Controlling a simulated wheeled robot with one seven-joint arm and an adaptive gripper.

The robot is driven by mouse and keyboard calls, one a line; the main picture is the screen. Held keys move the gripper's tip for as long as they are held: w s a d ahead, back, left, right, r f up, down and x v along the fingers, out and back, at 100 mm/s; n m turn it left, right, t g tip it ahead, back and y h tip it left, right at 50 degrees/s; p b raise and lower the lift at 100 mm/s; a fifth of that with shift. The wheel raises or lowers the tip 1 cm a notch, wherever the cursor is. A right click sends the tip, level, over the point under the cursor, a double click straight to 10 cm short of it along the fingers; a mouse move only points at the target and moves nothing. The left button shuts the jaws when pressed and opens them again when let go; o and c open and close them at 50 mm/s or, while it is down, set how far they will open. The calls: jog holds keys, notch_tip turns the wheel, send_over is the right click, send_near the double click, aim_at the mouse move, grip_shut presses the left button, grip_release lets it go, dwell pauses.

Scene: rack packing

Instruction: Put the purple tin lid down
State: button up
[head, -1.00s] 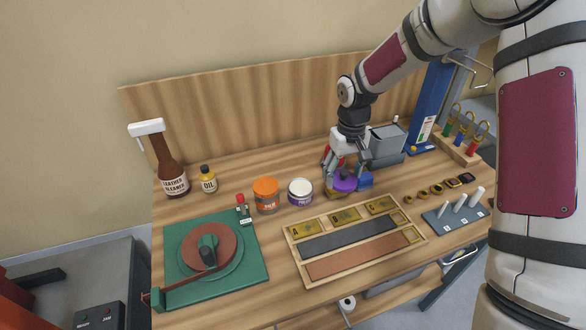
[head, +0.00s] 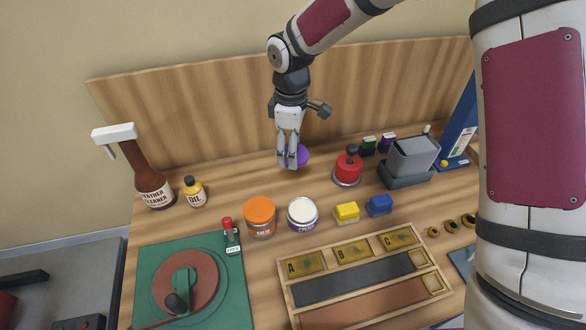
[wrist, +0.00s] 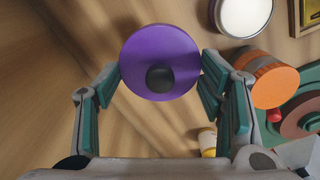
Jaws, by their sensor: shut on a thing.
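The purple tin lid (head: 303,155) is a round disc, partly hidden behind my gripper (head: 290,164) in the head view. In the wrist view the whole purple face of the lid (wrist: 150,45) shows, with a black knob (wrist: 160,77) on it. The two fingers of my gripper (wrist: 161,76) are at opposite sides of the lid, shut on it. The lid is near the back of the table by the wooden backboard. Whether it touches the table is unclear. A white-topped tin with a purple label (head: 302,213) stands in front of it.
An orange-lidded tin (head: 260,217) stands beside the white-topped tin. A red stamp-like tool (head: 347,168) is right of my gripper. Yellow (head: 346,212) and blue (head: 380,205) blocks are front right. An oil bottle (head: 194,192) is left.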

jog(key=shift+w+a+f, duration=0.1)
jog(key=shift+f, duration=0.25)
jog(key=b, duration=0.2)
send_over(291, 182)
notch_tip(291, 182, down, 4)
jog(key=shift+w+f, duration=0.1)
jog(key=shift+f, duration=0.15)
jog(key=shift+f+b, duration=0.7)
jog(key=shift+f, duration=1.65)
jog(key=shift+f, duration=0.15)
jog(key=o, duration=0.9)
jog(key=shift+o, duration=0.2)
